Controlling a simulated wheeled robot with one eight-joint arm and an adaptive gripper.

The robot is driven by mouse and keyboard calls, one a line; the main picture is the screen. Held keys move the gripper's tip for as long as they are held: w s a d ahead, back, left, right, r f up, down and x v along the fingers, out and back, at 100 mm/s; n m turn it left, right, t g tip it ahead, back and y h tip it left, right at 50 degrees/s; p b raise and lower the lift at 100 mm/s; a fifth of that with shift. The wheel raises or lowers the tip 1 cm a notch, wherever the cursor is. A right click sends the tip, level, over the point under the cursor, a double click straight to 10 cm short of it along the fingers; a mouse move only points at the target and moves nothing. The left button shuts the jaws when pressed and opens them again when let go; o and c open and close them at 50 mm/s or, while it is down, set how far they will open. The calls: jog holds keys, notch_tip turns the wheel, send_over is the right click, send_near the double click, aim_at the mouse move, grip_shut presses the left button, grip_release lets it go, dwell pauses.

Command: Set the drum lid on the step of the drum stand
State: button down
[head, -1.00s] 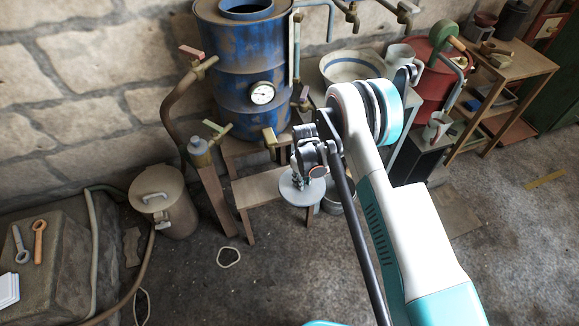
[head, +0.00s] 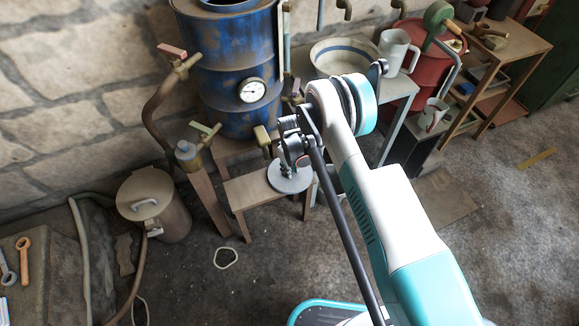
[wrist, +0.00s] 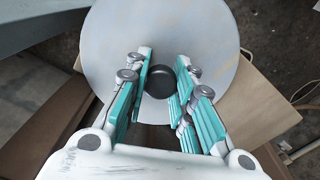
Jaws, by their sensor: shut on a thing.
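The drum lid (head: 288,181) is a round grey disc with a dark knob (wrist: 160,83) at its middle. My gripper (wrist: 160,78) is shut on the knob, with teal finger pads on both sides of it. In the head view my gripper (head: 286,166) is above the lid, partly hiding it. The lid is over the right part of the wooden step (head: 246,189) of the drum stand, below the blue drum (head: 235,65). In the wrist view the step (wrist: 262,105) shows beyond the lid (wrist: 160,25). I cannot tell whether the lid touches the step.
A brass tap (head: 263,139) hangs close to the left of my gripper. A table with a bowl (head: 343,54) stands to the right. A lidded can (head: 153,205) stands at left. The floor in front of the step is mostly clear, with a small ring (head: 226,258).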

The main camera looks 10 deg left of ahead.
jog(key=shift+f, duration=0.15)
jog(key=c, duration=1.4)
grip_release()
jog(key=shift+o, duration=0.2)
jog(key=w+d+r+m+t+p, duration=0.1)
jog(key=d+r+p, duration=0.15)
jog(key=r, duration=1.35)
jog(key=w+d+r+m+t+p, duration=0.15)
jog(key=d+r, duration=0.25)
jog(key=r, duration=1.2)
jog(key=s+d+r+m, duration=0.1)
jog(key=s+d+r, duration=0.25)
jog(key=r, duration=0.45)
jog(key=s+d+r+m, duration=0.1)
jog(key=s+d+r, duration=0.1)
jog(key=d+r, duration=0.4)
jog(key=s+d+r+m+t, duration=0.3)
jog(key=s+d+r, duration=0.5)
jog(key=s+r, duration=0.35)
jog(key=s+d+m+t, duration=0.1)
jog(key=s+d, duration=0.2)
jog(key=s, duration=0.4)
jog(key=s+d+m, duration=0.2)
jog(key=s+d, duration=0.1)
jog(key=s, duration=0.4)
jog(key=shift+t, duration=0.35)
